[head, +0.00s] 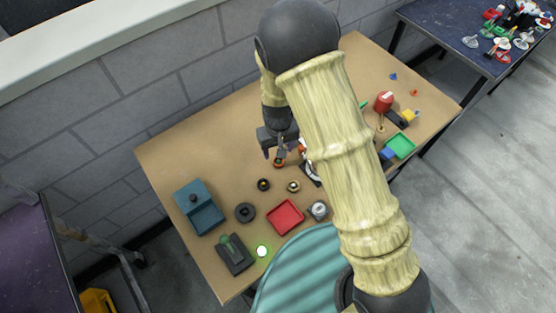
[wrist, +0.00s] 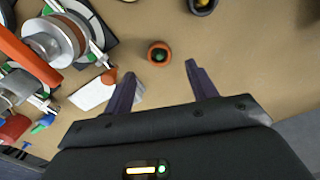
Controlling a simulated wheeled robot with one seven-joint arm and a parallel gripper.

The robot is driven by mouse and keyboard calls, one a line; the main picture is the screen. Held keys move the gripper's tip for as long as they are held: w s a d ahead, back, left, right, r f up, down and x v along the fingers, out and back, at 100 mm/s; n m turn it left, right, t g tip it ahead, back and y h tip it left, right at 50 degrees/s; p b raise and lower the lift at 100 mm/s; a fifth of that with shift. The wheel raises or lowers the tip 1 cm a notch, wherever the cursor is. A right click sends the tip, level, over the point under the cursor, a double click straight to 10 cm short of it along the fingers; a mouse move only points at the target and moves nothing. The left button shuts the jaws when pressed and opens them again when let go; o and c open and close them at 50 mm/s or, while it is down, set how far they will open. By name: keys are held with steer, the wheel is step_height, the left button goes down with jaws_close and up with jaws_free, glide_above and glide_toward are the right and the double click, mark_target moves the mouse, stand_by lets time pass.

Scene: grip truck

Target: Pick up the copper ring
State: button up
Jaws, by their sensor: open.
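The copper ring (wrist: 150,52) is a small orange-brown ring with a dark and green centre, lying on the brown table top. In the head view the ring (head: 279,163) shows as a small orange spot just below my gripper (head: 274,153). In the wrist view my gripper (wrist: 159,73) is open and empty. The ring appears just beyond its two fingertips, roughly centred between them. Nothing is between the fingers. I cannot tell the exact height of the fingers above the table.
A dark ring with a yellow centre (head: 264,184) and a brass ring (head: 293,187) lie nearby. A silver spool device (wrist: 65,40) stands left of the ring in the wrist view. A red tray (head: 285,217) and a blue box (head: 199,212) are on the table. My arm hides part of the table.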

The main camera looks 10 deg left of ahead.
mark_target(279, 160)
steer(key=shift+f, duration=0.2)
steer(key=shift+f, duration=0.1)
steer(key=shift+d+f+p, duration=0.1)
steer(key=shift+f+p, duration=0.55)
steer(key=shift+f, duration=1.85)
steer(key=c, duration=1.1)
steer(key=shift+o, duration=0.2)
steer(key=shift+r, duration=0.15)
step_height(279, 160, up, 10)
steer(key=b, duration=0.1)
